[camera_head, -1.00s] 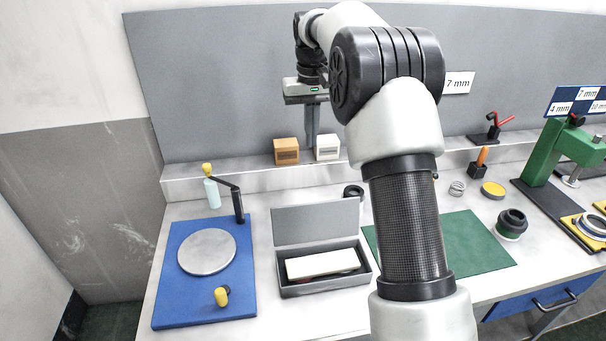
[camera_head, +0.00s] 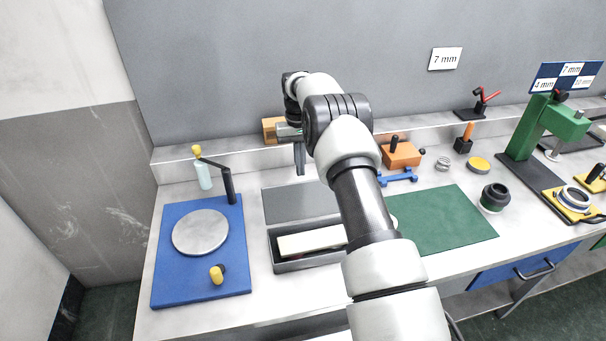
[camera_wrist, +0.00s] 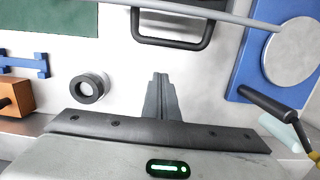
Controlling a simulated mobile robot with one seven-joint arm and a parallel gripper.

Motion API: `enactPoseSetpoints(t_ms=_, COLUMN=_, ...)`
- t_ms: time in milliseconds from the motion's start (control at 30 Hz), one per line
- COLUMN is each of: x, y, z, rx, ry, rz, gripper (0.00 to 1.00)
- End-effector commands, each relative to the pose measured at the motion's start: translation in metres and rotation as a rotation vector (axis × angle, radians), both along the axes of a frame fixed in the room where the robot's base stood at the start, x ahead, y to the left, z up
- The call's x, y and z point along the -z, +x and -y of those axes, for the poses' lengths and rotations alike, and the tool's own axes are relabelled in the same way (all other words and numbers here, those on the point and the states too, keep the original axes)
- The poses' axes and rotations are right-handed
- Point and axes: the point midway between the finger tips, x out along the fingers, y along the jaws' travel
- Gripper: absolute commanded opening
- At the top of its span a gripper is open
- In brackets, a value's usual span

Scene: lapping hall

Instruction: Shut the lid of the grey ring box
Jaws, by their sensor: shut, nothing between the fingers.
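The grey ring box (camera_head: 290,267) sits on the bench with its lid (camera_head: 300,204) open, raised at the back. A cream block (camera_head: 310,241) lies inside; my arm hides the box's right end. In the wrist view the lid (camera_wrist: 205,14) shows nearly edge-on as a grey strip, with a dark loop handle (camera_wrist: 170,43) on its back side. My gripper (camera_head: 300,173) is shut and empty, pointing down behind the lid. In the wrist view the closed fingertips (camera_wrist: 159,75) lie a little short of the handle in the picture; I cannot tell their height.
A blue board (camera_head: 165,280) with a round plate (camera_head: 201,232) and a dark arm stands left of the box. A green mat (camera_head: 450,222) lies to the right. A dark ring (camera_wrist: 88,88), an orange block (camera_head: 402,155) and a blue tool (camera_head: 398,178) lie behind and right.

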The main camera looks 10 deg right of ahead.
Motion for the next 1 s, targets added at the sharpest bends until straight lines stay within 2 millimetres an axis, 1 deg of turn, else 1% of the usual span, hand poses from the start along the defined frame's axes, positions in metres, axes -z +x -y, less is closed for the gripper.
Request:
enactPoseSetpoints(t_ms=33, x=0.012, y=-0.003, z=0.000, rx=0.000, ry=0.000, rz=-0.006, gripper=0.00)
enactPoseSetpoints(t_ms=67, x=0.018, y=-0.003, z=0.000, rx=0.000, ry=0.000, rz=-0.004, gripper=0.00)
enactPoseSetpoints(t_ms=200, x=0.008, y=-0.016, z=0.000, rx=0.001, ry=0.000, rz=0.000, gripper=0.00)
enactPoseSetpoints(t_ms=333, x=0.004, y=-0.028, z=0.000, rx=0.001, ry=0.000, rz=-0.001, gripper=0.00)
enactPoseSetpoints(t_ms=467, x=0.001, y=-0.035, z=0.000, rx=0.001, ry=0.000, rz=-0.001, gripper=0.00)
enactPoseSetpoints(t_ms=633, x=0.000, y=-0.038, z=0.000, rx=0.001, ry=0.000, rz=0.000, gripper=0.00)
enactPoseSetpoints(t_ms=1000, x=0.000, y=-0.038, z=0.000, rx=0.000, ry=0.000, rz=0.006, gripper=0.00)
